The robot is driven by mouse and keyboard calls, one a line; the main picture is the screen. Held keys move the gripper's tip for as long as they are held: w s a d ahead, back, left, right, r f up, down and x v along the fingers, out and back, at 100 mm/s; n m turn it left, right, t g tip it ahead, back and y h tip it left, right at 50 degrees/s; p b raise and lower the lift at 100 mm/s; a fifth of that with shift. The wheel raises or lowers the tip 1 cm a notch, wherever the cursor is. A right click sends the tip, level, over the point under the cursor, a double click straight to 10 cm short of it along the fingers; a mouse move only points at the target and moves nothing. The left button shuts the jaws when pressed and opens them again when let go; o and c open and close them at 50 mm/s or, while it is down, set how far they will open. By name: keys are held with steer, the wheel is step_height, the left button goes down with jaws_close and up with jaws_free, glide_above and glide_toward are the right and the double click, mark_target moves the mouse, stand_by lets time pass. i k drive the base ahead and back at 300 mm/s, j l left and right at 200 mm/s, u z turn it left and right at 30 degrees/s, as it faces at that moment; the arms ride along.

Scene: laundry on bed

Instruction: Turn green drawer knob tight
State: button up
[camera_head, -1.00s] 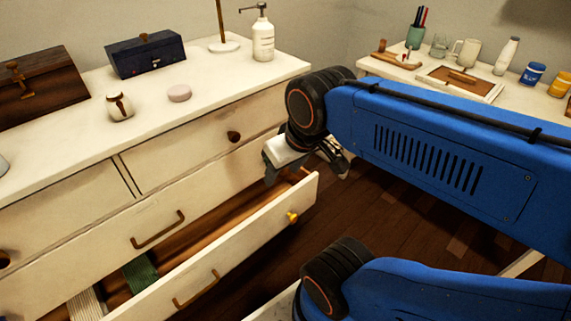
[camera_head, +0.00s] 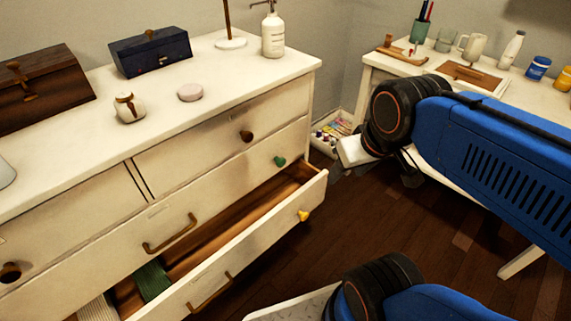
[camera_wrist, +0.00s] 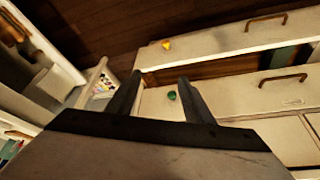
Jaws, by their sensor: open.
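The green knob (camera_head: 280,161) is on the right end of the closed middle drawer front (camera_head: 225,195), above the open bottom drawer. In the wrist view the green knob (camera_wrist: 171,95) shows between my fingers, nearer the right one. My gripper (camera_wrist: 158,82) is open and empty. In the head view it hangs right of the dresser, apart from the knob, with its fingers partly hidden by my wrist.
The bottom drawer (camera_head: 255,247), with a yellow knob (camera_head: 304,215), stands pulled out below the green knob. A desk (camera_head: 522,260) stands at the right. A tray of small bottles (camera_head: 331,133) is between dresser and desk.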

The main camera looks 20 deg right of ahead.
mark_target(281, 162)
steer(key=j+z, duration=0.1)
steer(key=j, duration=0.35)
steer(key=k+j, duration=0.15)
steer(key=j, duration=0.25)
steer(key=j+z, duration=0.15)
steer(key=j, duration=0.3)
steer(key=k+j+z, duration=0.1)
steer(key=j, duration=0.3)
steer(key=k+j, duration=0.15)
steer(key=j, duration=0.3)
steer(key=z, duration=0.05)
